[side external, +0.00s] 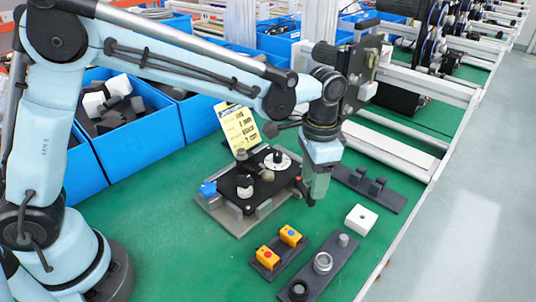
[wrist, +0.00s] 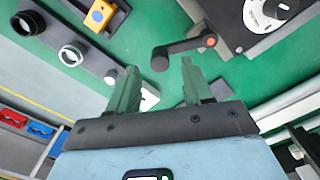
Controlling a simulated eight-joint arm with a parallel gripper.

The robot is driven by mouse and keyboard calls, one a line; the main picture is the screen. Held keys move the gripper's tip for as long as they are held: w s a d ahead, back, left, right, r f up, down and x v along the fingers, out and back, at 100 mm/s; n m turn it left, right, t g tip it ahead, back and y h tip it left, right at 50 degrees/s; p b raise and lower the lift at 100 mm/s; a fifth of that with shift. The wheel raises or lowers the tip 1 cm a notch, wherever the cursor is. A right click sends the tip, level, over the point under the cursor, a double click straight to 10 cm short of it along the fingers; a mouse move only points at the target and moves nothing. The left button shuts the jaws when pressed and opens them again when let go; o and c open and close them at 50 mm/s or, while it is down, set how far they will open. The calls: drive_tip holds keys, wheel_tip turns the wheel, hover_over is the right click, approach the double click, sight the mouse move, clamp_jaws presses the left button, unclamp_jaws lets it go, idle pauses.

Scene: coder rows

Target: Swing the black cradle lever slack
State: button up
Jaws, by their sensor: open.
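The black cradle lever (wrist: 185,48) shows in the wrist view as a short dark arm with an orange-red pivot at its right end and a rounded knob at its left end. The knob lies between my open fingertips in that picture; I cannot tell whether they touch it. My gripper (wrist: 160,68) has two green fingers, apart and empty. In the side external view my gripper (side external: 318,188) is low at the right edge of the cradle (side external: 230,215), which has a black top and a white dial (side external: 277,161). The lever (side external: 304,191) is mostly hidden there.
A grey strip with rings (side external: 322,263) and a tray with orange blocks (side external: 279,248) lie in front. A yellow note (side external: 239,126) stands behind. Blue bins (side external: 140,140) line the back.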

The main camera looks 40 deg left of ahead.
sight(305, 188)
drive_tip(key=shift+f, duration=1.75)
drive_tip(key=shift+c, duration=0.4)
clamp_jaws()
